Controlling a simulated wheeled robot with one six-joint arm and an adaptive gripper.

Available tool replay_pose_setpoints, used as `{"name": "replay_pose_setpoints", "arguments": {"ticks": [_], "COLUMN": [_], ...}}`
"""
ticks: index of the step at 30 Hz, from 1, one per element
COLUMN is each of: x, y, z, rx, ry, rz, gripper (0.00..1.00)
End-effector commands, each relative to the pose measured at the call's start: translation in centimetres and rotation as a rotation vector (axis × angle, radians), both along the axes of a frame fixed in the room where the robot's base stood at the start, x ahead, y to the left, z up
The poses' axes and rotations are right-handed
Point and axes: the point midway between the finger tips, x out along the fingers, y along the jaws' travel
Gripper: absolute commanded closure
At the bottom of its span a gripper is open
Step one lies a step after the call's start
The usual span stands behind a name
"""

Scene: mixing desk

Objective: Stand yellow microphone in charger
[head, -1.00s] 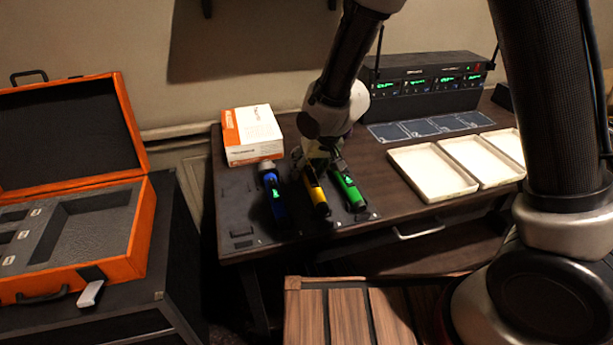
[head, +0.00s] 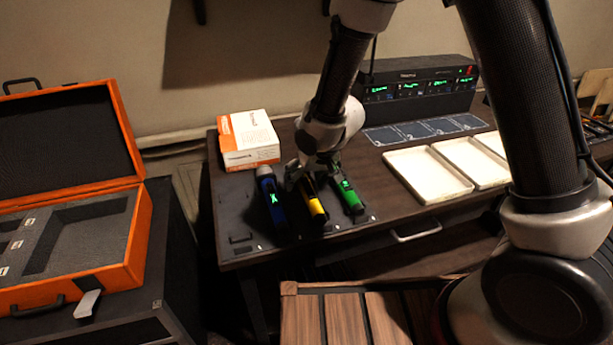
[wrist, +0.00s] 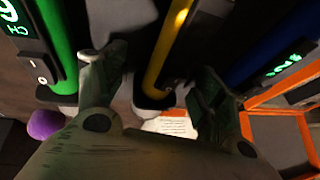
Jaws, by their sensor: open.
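The yellow microphone (head: 316,207), with a dark upper section, is the middle one of three on a dark plate at the desk's left front corner. I cannot tell whether it stands or leans, or whether that plate is the charger. My gripper (head: 306,172) is at its upper part. In the wrist view, my gripper (wrist: 160,72) is open, one finger on each side of the yellow microphone (wrist: 164,55). Contact is unclear. The green microphone (head: 349,194) is to the right, the blue one (head: 271,203) to the left, both close to the fingers.
A white and orange box (head: 248,142) is behind the microphones. White trays (head: 428,176) and a receiver rack (head: 420,88) with green displays are to the right. An open orange case (head: 125,255) is at the left. A slatted wooden crate (head: 345,318) is in front.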

Motion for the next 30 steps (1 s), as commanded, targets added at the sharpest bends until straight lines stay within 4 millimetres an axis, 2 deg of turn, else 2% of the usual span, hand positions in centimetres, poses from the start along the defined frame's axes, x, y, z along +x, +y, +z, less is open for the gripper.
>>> {"name": "replay_pose_setpoints", "arguments": {"ticks": [4,10,18,26,29,30], "x": [-0.5,-2.1,-2.6,-2.7,-2.2,-1.8], "y": [-0.4,-1.2,-1.8,-1.9,-3.1,-4.3], "z": [1.5,5.2,6.8,7.1,8.1,9.1], "rx": [0.001,0.001,0.000,-0.001,-0.010,-0.020], "ry": [-0.002,-0.003,0.000,0.000,-0.016,-0.030], "rz": [0.000,0.002,0.001,-0.001,-0.016,-0.032], "gripper": [0.30,0.30,0.30,0.30,0.30,0.30]}}
